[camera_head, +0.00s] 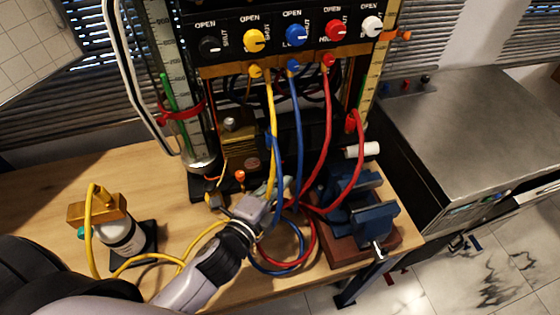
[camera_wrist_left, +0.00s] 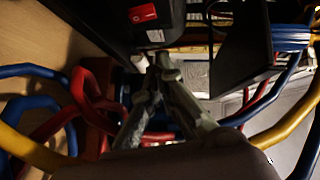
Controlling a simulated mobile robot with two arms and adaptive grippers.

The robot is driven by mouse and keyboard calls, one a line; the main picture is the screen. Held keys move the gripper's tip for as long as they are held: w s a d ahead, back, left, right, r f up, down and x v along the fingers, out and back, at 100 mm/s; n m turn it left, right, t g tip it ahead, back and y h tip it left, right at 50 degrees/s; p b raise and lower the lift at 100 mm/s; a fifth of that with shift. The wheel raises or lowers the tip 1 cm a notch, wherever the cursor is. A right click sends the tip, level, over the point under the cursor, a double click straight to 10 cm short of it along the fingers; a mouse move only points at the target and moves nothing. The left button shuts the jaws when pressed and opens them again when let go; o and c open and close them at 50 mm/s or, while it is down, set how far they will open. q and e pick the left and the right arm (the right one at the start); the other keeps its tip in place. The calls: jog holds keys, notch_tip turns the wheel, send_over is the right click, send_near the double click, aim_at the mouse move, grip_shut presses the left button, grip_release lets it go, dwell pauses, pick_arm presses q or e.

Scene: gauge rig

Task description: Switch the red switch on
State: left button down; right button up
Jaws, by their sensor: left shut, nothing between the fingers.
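A red switch (camera_wrist_left: 142,13) with a small white mark sits on a black housing (camera_wrist_left: 120,35) in the left wrist view. I cannot make out its position, on or off, and I cannot pick the switch out in the head view. My left gripper (camera_wrist_left: 160,62) is shut and empty, its fingertips apart from the switch in that picture. In the head view my left gripper (camera_head: 278,188) is low in front of the rig, among the hoses. My right gripper is not in view.
Yellow, blue and red hoses (camera_head: 327,130) hang from the valve panel (camera_head: 270,45) and loop around my left gripper. A blue vise (camera_head: 350,205) stands to its right. A bottle with a brass top (camera_head: 120,235) stands at left on the wooden table (camera_head: 60,180).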

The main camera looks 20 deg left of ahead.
pick_arm(q)
jog(key=w+a+f+p, duration=0.1)
jog(key=w, duration=0.5)
jog(key=shift+a+f, duration=0.15)
jog(key=shift+a, duration=0.2)
jog(key=shift+s, duration=0.1)
